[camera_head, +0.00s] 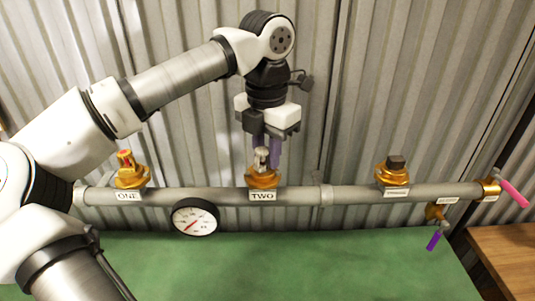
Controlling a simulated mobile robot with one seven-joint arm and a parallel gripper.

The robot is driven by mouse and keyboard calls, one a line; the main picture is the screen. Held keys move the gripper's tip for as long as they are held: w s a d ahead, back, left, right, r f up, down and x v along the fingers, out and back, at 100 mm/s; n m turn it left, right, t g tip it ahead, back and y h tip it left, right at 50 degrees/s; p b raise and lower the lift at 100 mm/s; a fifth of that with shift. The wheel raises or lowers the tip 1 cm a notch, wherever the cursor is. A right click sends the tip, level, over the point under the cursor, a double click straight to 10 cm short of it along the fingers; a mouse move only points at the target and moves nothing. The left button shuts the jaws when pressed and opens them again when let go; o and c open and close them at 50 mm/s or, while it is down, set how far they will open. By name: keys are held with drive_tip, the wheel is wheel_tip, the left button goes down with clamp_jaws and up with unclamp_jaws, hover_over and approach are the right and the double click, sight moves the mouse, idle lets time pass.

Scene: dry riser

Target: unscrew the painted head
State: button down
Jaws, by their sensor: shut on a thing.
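A grey pipe (222,197) carries three brass fittings. The left brass fitting (130,180), above a label reading ONE, has a yellowish head with a red patch (125,158). The middle brass fitting (262,181), above the label TWO, has a pale grey head (262,156). The right brass fitting (392,176) has a dark square head (396,162). My gripper (266,161) points down over the middle fitting, its purple fingers shut on the pale grey head. The fingers partly hide that head. The red-patched head is well to the left, apart from my gripper.
A round gauge (195,217) hangs below the pipe between ONE and TWO. A pink lever (513,194) and a purple lever (433,241) are at the right end. Corrugated metal wall (355,90) stands behind; the green surface (290,262) below is clear.

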drive_tip(key=n, duration=0.3)
drive_tip(key=shift+a+b, duration=0.15)
drive_tip(key=shift+b, duration=0.15)
drive_tip(key=shift+n, duration=0.3)
drive_tip(key=n, duration=0.1)
drive_tip(key=n+b, duration=0.1)
drive_tip(key=shift+w+a+f+n, duration=0.1)
drive_tip(key=shift+a+f+n, duration=0.05)
drive_tip(key=shift+n, duration=0.15)
drive_tip(key=n, duration=0.2)
drive_tip(key=shift+a+n+b, duration=0.15)
drive_tip(key=shift+n+b, duration=0.25)
drive_tip(key=c, duration=1.8)
unclamp_jaws()
drive_tip(key=shift+n, duration=0.3)
drive_tip(key=shift+r, duration=0.2)
clamp_jaws()
drive_tip(key=shift+r, duration=0.15)
